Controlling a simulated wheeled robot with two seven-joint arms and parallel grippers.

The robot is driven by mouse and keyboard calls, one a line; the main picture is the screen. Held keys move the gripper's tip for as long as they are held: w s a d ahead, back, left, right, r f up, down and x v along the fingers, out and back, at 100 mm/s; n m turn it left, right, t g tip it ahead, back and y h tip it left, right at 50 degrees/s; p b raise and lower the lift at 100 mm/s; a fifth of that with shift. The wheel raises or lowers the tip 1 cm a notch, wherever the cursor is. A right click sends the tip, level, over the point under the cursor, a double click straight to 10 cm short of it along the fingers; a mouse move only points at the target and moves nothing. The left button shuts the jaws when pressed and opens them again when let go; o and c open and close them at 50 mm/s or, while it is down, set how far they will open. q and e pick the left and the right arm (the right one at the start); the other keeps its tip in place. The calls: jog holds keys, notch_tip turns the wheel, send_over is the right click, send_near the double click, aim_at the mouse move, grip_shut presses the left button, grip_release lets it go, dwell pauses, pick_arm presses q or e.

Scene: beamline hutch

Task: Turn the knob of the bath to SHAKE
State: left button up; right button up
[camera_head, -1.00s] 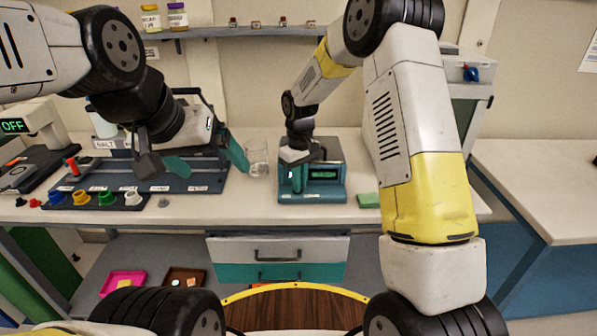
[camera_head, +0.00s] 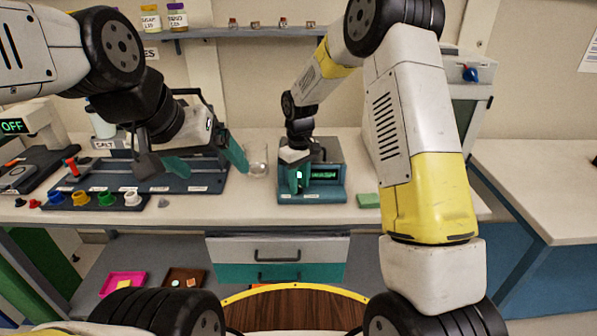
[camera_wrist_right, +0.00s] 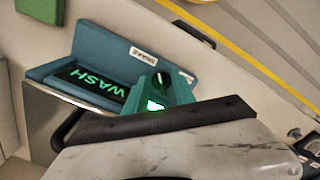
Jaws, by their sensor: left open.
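The bath (camera_head: 325,196) is a teal and grey box on the bench, with a lit green display. In the right wrist view, the bath (camera_wrist_right: 60,55) appears turned round and its display (camera_wrist_right: 88,81) reads WASH. My right gripper (camera_head: 297,180) is at the left part of the bath's front. In the right wrist view a teal finger (camera_wrist_right: 178,92) rises over the bath's front, by a small dark part that may be the knob. The finger gap is hidden, so grip on the knob cannot be told. My left gripper (camera_head: 207,164) is open and empty above the bench, left of the bath.
A glass beaker (camera_head: 258,163) stands just left of the bath. A green block (camera_head: 368,200) lies to its right. A dark rack (camera_head: 90,201) with coloured knob-like pieces is at the left. A drawer unit (camera_head: 278,250) is below the bench.

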notch_tip(320, 180, up, 7)
jog(key=shift+r, duration=0.4)
jog(key=shift+d+r, duration=0.15)
jog(key=shift+r, duration=0.1)
notch_tip(320, 180, up, 7)
jog(key=m+t, duration=0.1)
jog(key=m, duration=0.1)
send_over(299, 186)
jog(key=s+d, duration=0.4)
jog(key=s+d+r+m+t+y, duration=0.1)
jog(key=s+d+r+m+t, duration=0.1)
jog(key=s+d+r, duration=0.45)
jog(key=s+d+r+m+t, duration=0.1)
jog(key=s, duration=0.7)
jog(key=s+d+r+m+t+y, duration=0.1)
jog(key=s+m+t, duration=0.1)
jog(key=s, duration=0.6)
jog(key=shift+s+d+r+m, duration=0.15)
jog(key=shift+s+d+m, duration=0.05)
jog(key=shift+m, duration=0.1)
